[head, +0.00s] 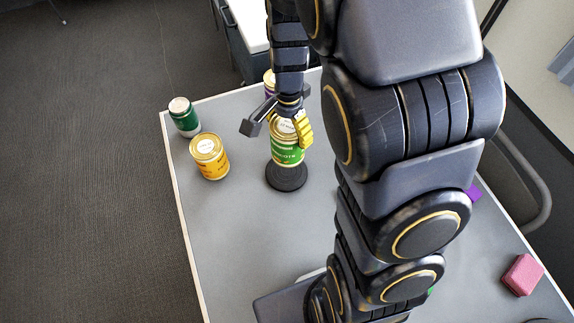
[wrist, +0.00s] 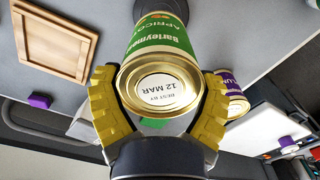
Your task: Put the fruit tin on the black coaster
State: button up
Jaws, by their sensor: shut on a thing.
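The fruit tin (head: 288,153) has a green label reading apricots and a gold rim. It also shows in the wrist view (wrist: 160,52), its end stamped "12 MAR" facing the camera. My gripper (wrist: 158,105) is shut on it, with a yellow-padded finger on each side. In the head view my gripper (head: 281,122) is at the tin's top. The black coaster (head: 287,182) is a dark disc directly below the tin, its near part visible and its far part hidden. The tin looks upright; I cannot tell whether it touches the coaster or hangs just above it.
An orange-labelled tin (head: 210,158) and a dark green tin (head: 184,117) stand to the left. A purple-labelled tin (wrist: 236,95) stands close behind the held tin. A pink block (head: 522,275) lies at the right. The grey table (head: 230,245) is clear at front left.

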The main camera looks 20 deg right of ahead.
aim_at(286, 151)
jog(key=shift+a+f, duration=0.15)
jog(key=shift+f, duration=3.85)
jog(key=shift+f, duration=0.1)
jog(key=o, duration=1)
jog(key=shift+o, duration=0.2)
notch_tip(286, 151, up, 11)
jog(key=shift+w+f, duration=0.1)
jog(key=shift+r, duration=0.75)
jog(key=s+a+r+n, duration=0.1)
jog(key=s+r+n, duration=0.2)
jog(key=s, duration=0.4)
jog(key=s+a+r+n+g, duration=0.1)
jog(key=s+r+n, duration=0.2)
jog(key=s+n, duration=0.2)
jog(key=s+a+r+n, duration=0.1)
jog(key=s+r+n, duration=0.2)
jog(key=s, duration=0.6)
jog(key=shift+a+r+n+g, duration=0.2)
jog(key=shift+a+n+g, duration=0.15)
jog(key=shift+n, duration=0.75)
